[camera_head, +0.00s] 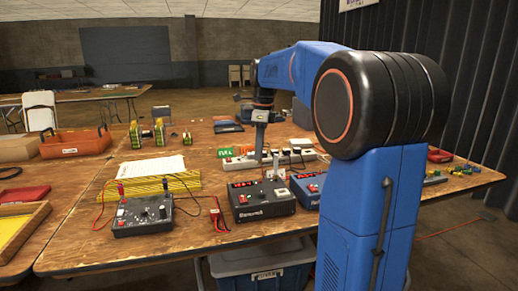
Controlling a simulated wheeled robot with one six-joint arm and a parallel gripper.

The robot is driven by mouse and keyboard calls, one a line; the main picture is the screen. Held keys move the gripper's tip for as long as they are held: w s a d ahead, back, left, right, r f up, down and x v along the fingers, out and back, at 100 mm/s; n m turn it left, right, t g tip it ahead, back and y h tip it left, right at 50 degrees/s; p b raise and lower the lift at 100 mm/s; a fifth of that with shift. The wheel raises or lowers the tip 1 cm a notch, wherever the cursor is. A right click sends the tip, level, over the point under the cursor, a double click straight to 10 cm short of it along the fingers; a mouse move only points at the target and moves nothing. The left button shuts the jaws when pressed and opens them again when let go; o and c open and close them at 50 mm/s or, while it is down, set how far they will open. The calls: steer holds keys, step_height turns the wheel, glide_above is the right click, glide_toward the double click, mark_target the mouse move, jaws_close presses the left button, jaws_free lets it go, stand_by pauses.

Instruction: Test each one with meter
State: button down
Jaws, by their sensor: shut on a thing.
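My gripper (260,156) points down over the middle of the wooden table, behind the black charger. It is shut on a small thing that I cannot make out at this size. A green sign (225,152) stands by a white strip (240,162).
A yellow-striped rack with white paper (154,167) lies behind the meter box. Yellow-and-dark blocks (159,131) stand farther back. An orange tray (75,142) and a yellow-lined tray (20,228) are at left. Small coloured pieces (462,170) lie at right. A blue bin (263,278) is below the table.

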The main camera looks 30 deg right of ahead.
mark_target(259, 163)
steer(key=shift+f, duration=2.45)
steer(key=shift+f, duration=0.9)
stand_by(0.9)
steer(key=c, duration=1.4)
jaws_free()
steer(key=shift+o, duration=0.2)
steer(key=shift+r, duration=0.1)
steer(key=shift+r, duration=3.7)
